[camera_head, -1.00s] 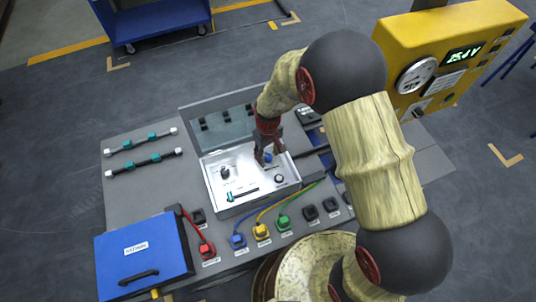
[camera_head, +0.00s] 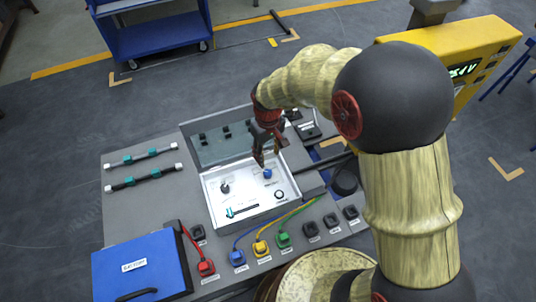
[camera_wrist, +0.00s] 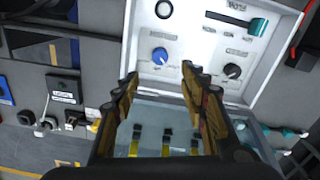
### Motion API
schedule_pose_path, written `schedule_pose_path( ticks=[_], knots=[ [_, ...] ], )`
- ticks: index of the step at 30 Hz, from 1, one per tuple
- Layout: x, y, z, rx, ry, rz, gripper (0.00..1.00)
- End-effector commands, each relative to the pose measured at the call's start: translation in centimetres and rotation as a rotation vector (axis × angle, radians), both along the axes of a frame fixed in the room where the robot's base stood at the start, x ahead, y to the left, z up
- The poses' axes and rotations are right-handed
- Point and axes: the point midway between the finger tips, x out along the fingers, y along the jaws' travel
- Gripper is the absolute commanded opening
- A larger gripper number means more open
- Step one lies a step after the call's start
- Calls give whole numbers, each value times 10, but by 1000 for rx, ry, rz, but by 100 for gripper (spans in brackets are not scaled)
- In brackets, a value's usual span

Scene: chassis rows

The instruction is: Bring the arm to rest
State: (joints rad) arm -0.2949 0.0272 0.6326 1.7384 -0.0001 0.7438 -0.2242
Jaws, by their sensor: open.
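My gripper (camera_head: 268,157) is open above the far right part of the open white panel box (camera_head: 250,209) on the grey table. In the wrist view its two fingers (camera_wrist: 158,82) stand apart with nothing between them. The blue knob (camera_head: 267,173) shows just below the fingertips in the head view and beyond them in the wrist view (camera_wrist: 160,56). A dark knob (camera_head: 225,188) and a teal-handled lever (camera_head: 243,211) are also on the panel. My arm reaches over from the right and hides part of the yellow machine.
A blue case (camera_head: 140,264) stands at the table's front left. Red, blue, yellow and green plugs with cables (camera_head: 262,247) line the front edge. Two teal-marked bars (camera_head: 142,178) lie at left. A yellow machine (camera_head: 490,55) stands behind at right. A blue cart (camera_head: 155,35) is on the floor behind.

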Motion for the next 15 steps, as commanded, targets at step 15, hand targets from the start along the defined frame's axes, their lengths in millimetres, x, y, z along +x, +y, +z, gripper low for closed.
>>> schedule_pose_path(
  ticks=[15],
  knots=[
    [-15,-5,-6,-12,38,-46,43]
  ],
)
